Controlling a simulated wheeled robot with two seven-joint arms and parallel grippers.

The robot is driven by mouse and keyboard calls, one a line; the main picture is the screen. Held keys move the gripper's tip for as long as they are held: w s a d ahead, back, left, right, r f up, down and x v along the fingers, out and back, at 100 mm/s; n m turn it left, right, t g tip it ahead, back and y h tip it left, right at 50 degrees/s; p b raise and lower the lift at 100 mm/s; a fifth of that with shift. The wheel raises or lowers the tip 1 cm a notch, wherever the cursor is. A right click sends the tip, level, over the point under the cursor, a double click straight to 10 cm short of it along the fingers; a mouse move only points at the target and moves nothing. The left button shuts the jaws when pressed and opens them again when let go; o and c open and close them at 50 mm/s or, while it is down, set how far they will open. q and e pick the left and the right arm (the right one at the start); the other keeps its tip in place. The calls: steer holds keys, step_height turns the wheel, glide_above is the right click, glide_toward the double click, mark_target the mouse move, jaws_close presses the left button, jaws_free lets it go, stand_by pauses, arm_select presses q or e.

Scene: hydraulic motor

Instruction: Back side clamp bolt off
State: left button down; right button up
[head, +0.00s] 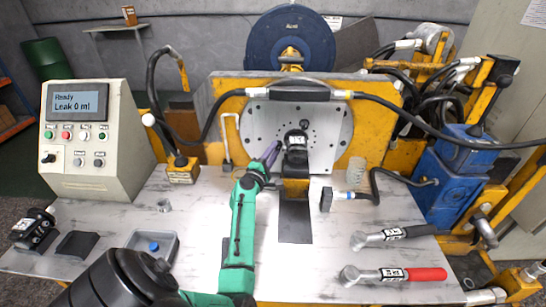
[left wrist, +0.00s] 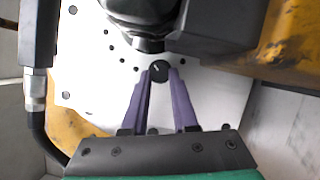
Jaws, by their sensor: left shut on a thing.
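My left gripper (head: 272,152) reaches up to the left side of the black hydraulic motor (head: 296,142) on the grey mounting plate (head: 262,120). In the left wrist view, its purple fingers (left wrist: 160,82) are shut on a round dark bolt head (left wrist: 159,71). The bolt is beside the black motor body (left wrist: 145,20), close to the plate face (left wrist: 100,65). The bolt is hidden by the fingers in the head view. I cannot tell whether it is still threaded in. My right gripper is not in view.
A control box (head: 88,135) reading "Leak 0 ml" stands at the left. A grey tray (head: 150,247) holds a blue item. Two torque wrenches (head: 392,236) (head: 395,275) lie at the right. A black hose (head: 210,125) runs beside the plate. The table's left middle is mostly clear.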

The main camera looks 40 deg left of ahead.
arm_select(q)
steer(key=shift+w+r+n, duration=0.1)
steer(key=shift+r+n, duration=0.2)
steer(key=shift+n, duration=0.1)
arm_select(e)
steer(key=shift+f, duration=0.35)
arm_select(q)
steer(key=c, duration=0.8)
jaws_free()
steer(key=shift+o, duration=0.6)
steer(key=shift+w+f, duration=0.1)
steer(key=shift+f, duration=0.1)
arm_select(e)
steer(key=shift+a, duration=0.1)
arm_select(q)
steer(key=shift+f, duration=0.1)
